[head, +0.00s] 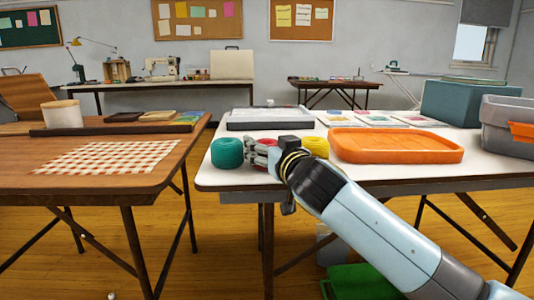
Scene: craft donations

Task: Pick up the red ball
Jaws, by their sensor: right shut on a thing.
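A red ball (268,141) shows only as a small patch of its top, behind my right gripper (255,153) near the front edge of the white table (228,181). The gripper's fingers are shut on the red ball and hide most of it. I cannot tell whether the ball touches the table. A teal yarn ball (227,152) sits just left of the fingers, and a yellow yarn ball (316,146) sits to the right, partly behind my wrist. My left gripper is not in view.
An orange tray (396,157) lies right of the yellow ball. A grey-framed flat case (270,123) is behind the balls. Teal and grey bins (460,104) stand at the right. A wooden table (60,199) with a checked cloth (112,157) is at the left, across a gap.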

